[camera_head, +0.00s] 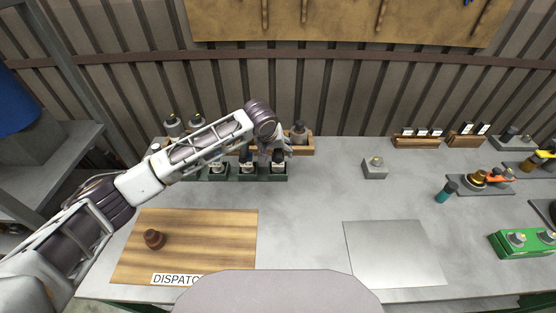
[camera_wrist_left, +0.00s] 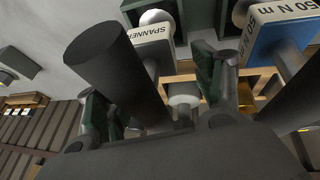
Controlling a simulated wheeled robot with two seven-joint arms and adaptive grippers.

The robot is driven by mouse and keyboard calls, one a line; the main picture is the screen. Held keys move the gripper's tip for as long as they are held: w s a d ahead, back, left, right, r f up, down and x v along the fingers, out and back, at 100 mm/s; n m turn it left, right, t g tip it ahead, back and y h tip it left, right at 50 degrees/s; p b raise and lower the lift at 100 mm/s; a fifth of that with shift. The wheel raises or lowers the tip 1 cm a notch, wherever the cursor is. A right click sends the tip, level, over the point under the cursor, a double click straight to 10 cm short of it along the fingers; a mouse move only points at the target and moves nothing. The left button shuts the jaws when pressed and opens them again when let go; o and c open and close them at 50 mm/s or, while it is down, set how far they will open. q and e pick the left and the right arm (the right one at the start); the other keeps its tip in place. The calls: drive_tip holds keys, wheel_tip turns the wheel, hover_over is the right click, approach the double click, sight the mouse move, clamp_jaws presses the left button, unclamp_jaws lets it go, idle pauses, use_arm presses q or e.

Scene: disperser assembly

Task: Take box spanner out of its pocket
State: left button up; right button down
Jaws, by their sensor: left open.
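The box spanner (camera_head: 278,154) stands in the rightmost pocket of the green tool holder (camera_head: 263,178) at the back of the bench. In the left wrist view its dark round handle (camera_wrist_left: 103,62) rises close to the camera, and the white label beside it reads SPANNER. My left gripper (camera_head: 284,146) is at the top of this tool. My right gripper is out of view.
A blue tool labelled 50 N m (camera_wrist_left: 262,35) stands close beside the spanner. A wooden rack (camera_head: 306,146) with bottles is just behind. A grey block (camera_head: 375,170) is to the right. A wooden board (camera_head: 205,235) and grey plate (camera_head: 392,252) lie in front.

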use_arm(q)
drive_tip(key=shift+w+d+f, duration=0.1)
drive_tip(key=shift+w+f, duration=0.05)
drive_tip(key=shift+f, duration=0.15)
drive_tip(key=c, duration=1.5)
